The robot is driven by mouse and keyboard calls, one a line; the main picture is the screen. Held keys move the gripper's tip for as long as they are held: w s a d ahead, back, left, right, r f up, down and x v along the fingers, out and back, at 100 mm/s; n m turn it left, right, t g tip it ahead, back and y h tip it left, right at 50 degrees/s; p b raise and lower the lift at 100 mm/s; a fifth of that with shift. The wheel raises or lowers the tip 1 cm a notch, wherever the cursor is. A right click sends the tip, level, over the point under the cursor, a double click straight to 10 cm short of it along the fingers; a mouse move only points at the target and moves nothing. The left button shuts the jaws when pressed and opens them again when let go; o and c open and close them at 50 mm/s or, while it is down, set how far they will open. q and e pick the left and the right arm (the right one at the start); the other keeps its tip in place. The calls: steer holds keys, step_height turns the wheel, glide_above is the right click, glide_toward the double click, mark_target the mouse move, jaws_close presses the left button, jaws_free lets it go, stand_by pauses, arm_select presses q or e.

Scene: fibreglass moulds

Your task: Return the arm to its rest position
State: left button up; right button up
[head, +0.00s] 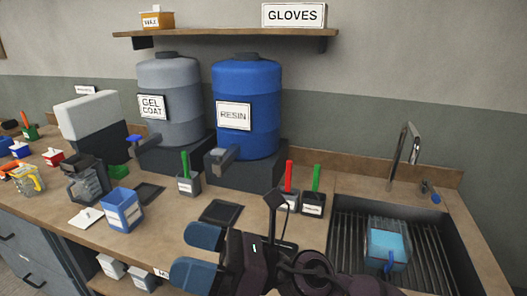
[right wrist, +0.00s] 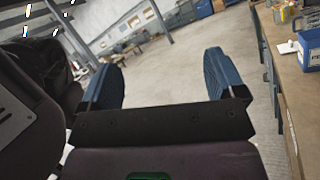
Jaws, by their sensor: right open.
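My right gripper (head: 198,254) is low in the middle of the head view, over the counter's front edge. Its two blue fingers are apart and nothing is between them. In the right wrist view the gripper (right wrist: 160,80) also shows open and empty, with the workshop floor beyond it and the counter at the right edge. My dark right arm fills the bottom of the head view and hides part of the counter front. My left gripper is not in view.
The counter (head: 160,205) holds a blue box (head: 124,212), a grey GEL COAT drum (head: 170,75), a blue RESIN drum (head: 262,85) and several labelled cups with red or green handles. A sink (head: 345,225) at the right holds a clear container with blue contents (head: 388,245).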

steer(key=w+d+m+t+h, duration=0.4)
steer(key=d+m+t, duration=0.2)
steer(key=m+t, duration=0.45)
steer(key=w+d+m+t+h, duration=0.4)
steer(key=d+m+t, duration=0.3)
steer(key=m, duration=0.6)
steer(key=w+d+f+m+t+h, duration=0.1)
steer(key=w+d+f+m+h, duration=0.1)
steer(key=d+f+m+h, duration=0.95)
steer(key=s+d+f+m+g+h, duration=0.4)
steer(key=s+d+f+m+g, duration=0.4)
steer(key=s+f+m, duration=0.15)
steer(key=s+d+f+m+g, duration=0.2)
steer(key=s+f+m+g, duration=0.15)
steer(key=s, duration=0.35)
steer(key=s+d+f+m+g, duration=0.2)
steer(key=s+f+g, duration=0.15)
steer(key=s, duration=0.35)
steer(key=w+f+t+y, duration=0.1)
steer(key=w+f+t, duration=0.7)
steer(key=f, duration=0.2)
steer(key=shift+d+f+n, duration=0.2)
steer(key=shift+f+n, duration=0.2)
